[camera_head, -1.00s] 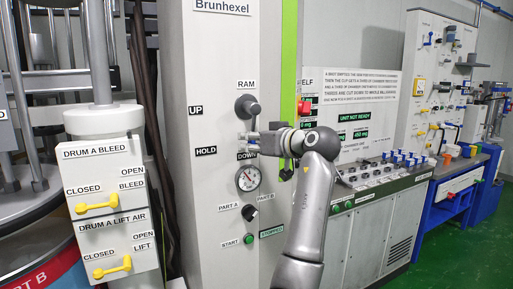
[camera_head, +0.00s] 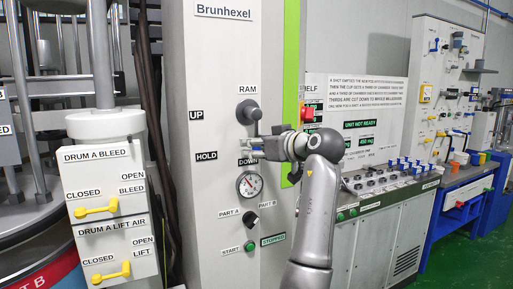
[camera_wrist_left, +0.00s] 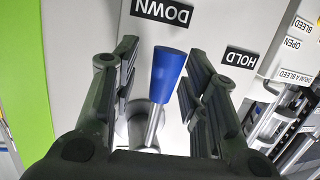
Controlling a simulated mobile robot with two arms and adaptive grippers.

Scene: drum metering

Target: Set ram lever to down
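The ram lever has a grey round hub (camera_head: 247,111) below the RAM label on the Brunhexel panel. In the left wrist view, which shows the panel upside down, its blue handle (camera_wrist_left: 168,72) on a metal shaft points towards the DOWN label (camera_wrist_left: 161,11), with the HOLD label (camera_wrist_left: 240,57) off to the right. My left gripper (camera_head: 250,148) is at the panel just above the DOWN label and hides the handle in the head view. In the wrist view its fingers (camera_wrist_left: 160,70) are open on both sides of the handle, with gaps visible. My right gripper is not in view.
Below the lever are a pressure gauge (camera_head: 249,185), a part selector (camera_head: 251,220) and a green start button (camera_head: 250,246). A red button (camera_head: 306,111) is right of the panel. Drum valves with yellow handles (camera_head: 97,208) stand at left.

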